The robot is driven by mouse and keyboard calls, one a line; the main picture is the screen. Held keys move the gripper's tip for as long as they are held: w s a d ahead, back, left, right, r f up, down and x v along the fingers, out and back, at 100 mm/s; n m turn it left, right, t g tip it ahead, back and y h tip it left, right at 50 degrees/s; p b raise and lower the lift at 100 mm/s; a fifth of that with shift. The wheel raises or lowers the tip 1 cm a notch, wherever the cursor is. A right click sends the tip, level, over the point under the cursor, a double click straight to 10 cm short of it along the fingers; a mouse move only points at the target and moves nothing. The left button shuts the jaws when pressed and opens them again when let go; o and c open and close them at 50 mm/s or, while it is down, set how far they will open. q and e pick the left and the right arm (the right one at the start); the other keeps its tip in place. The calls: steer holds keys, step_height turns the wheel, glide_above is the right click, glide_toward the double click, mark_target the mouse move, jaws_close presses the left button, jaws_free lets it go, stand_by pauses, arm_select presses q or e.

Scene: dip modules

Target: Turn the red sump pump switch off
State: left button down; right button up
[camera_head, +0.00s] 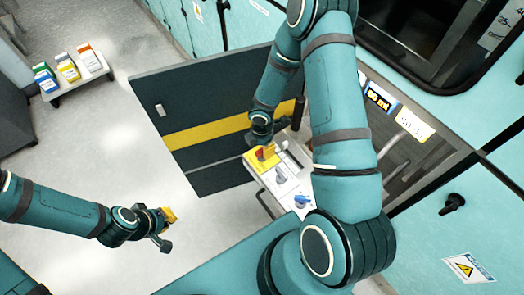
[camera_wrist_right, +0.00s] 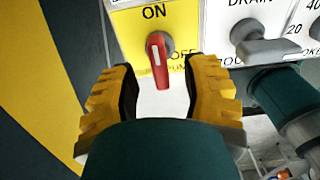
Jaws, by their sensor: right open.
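The red switch (camera_wrist_right: 158,62) sits on a yellow plate (camera_wrist_right: 130,35) in the right wrist view. "ON" is printed above it and "OFF" to its lower right. Its red handle points down in that view. In the head view the red switch (camera_head: 264,154) is at the panel's far left end. My right gripper (camera_wrist_right: 160,82) is open, with one finger on each side of the handle's lower end and a gap on both sides. In the head view my right gripper (camera_head: 262,128) is beside the switch. My left gripper (camera_head: 162,228) is open and empty over the floor.
A grey drain knob (camera_wrist_right: 262,42) is right of the switch. A blue knob (camera_head: 302,201) is farther along the panel. An open dark door with a yellow stripe (camera_head: 205,133) stands left of the panel. A small stand (camera_head: 80,78) holds coloured boxes. The floor between is clear.

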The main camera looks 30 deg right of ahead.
steer(key=shift+f, duration=1.15)
jaws_close()
